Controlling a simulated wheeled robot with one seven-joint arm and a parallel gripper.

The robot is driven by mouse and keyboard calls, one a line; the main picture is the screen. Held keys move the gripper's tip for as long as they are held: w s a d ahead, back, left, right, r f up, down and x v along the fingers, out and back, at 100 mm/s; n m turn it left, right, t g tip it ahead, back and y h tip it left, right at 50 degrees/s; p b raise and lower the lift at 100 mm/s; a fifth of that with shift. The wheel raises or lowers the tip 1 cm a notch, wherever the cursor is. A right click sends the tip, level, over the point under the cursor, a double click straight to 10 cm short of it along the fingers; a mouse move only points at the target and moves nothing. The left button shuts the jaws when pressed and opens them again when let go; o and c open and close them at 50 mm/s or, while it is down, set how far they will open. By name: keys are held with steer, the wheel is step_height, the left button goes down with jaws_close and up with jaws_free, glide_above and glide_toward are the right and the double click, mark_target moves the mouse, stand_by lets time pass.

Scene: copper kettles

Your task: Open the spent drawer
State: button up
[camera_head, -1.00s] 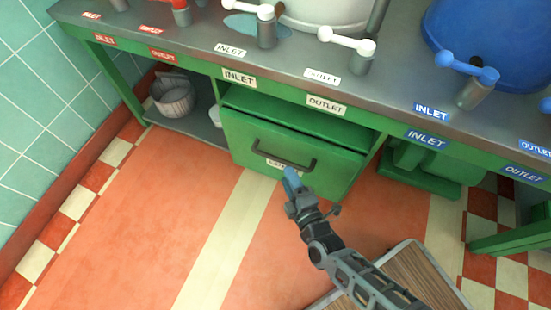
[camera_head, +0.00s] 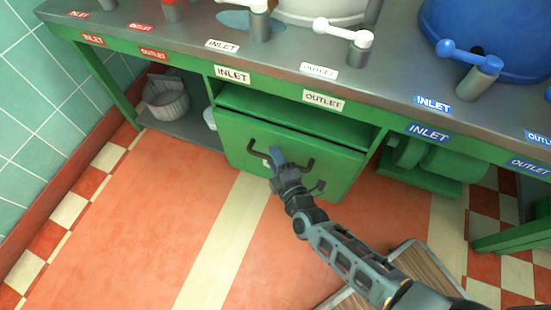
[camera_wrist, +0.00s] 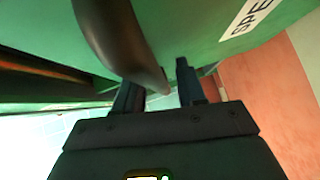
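The spent drawer (camera_head: 240,150) is a green front under the workbench, with a dark curved handle (camera_head: 300,162) across it. In the wrist view the handle (camera_wrist: 112,35) comes down close to my fingers, and its end shows at the gap between them. Part of a white label (camera_wrist: 252,15) reading "SPE" is beside it. My gripper (camera_head: 272,158) is at the handle in the head view and covers part of it and the label. In the wrist view my gripper (camera_wrist: 158,90) has its fingers apart. I cannot tell whether they touch the handle.
The grey bench top (camera_head: 205,60) above carries taps, a white vessel (camera_head: 320,8) and a blue vessel (camera_head: 500,35). A bucket (camera_head: 166,98) stands on the low shelf at left. A wooden-topped piece (camera_head: 425,275) is at lower right.

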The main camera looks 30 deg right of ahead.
jaws_close()
stand_by(0.4)
